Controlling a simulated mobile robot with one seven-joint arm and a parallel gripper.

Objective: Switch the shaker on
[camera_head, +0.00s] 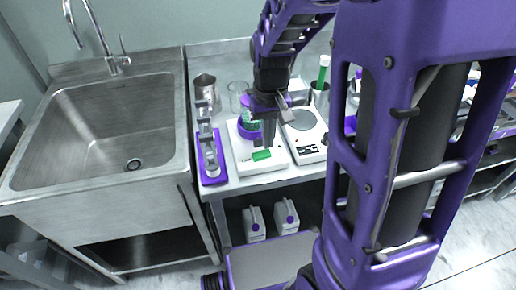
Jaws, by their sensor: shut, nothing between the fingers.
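The white device that looks like the shaker (245,160) stands on the steel bench, with a green rectangular patch on its front top that may be its switch (262,155). A purple-trimmed vessel with green contents (247,124) sits at its back, partly hidden by my arm. My gripper (267,143) points down over the shaker, shut and empty, with its tips close to the back edge of the green patch. I cannot tell whether they touch it. I cannot tell from this view whether the shaker is running.
A white device with a round grey plate (303,119) stands close on the right. A purple-based rack with metal parts (211,160) stands on the left, with a steel jug (204,86) and glass beaker (238,96) behind. A sink (100,130) is at far left.

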